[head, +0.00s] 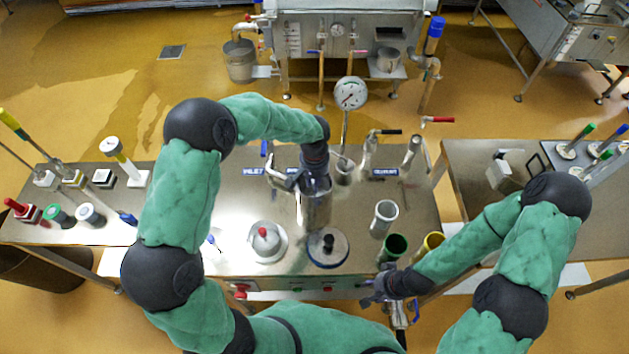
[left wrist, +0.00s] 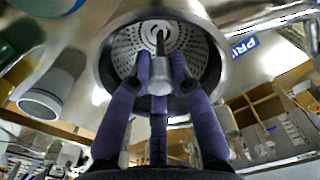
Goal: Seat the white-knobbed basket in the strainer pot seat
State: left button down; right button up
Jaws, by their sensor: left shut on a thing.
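My left gripper (head: 315,178) points down over the middle of the steel bench. In the left wrist view its purple fingers (left wrist: 161,68) are shut on a pale knob (left wrist: 160,87) at the centre of a perforated metal disc, the basket (left wrist: 128,63). A steel wall (left wrist: 112,75) surrounds the disc. In the head view a steel cylinder (head: 316,207) stands upright below the gripper; its mouth is mostly hidden. I cannot tell whether this wall is the basket's own or the strainer pot's. My right gripper (head: 373,296) is low at the bench's front edge, its fingers too small to read.
A red-knobbed lid (head: 266,248) and a black-knobbed lid (head: 328,260) lie in front of the cylinder. A steel cup (head: 384,216), a green cup (head: 393,247) and a yellow cup (head: 432,243) stand to the right. A gauge (head: 350,93) rises behind. Coloured-handled tools stand left.

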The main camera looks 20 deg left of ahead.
pick_arm(q)
jog(key=shift+f+b, duration=0.7)
jog(key=shift+f, duration=0.3)
jog(key=c, duration=1)
grip_release()
jog(key=shift+c, duration=0.2)
notch_tip(320, 180, up, 12)
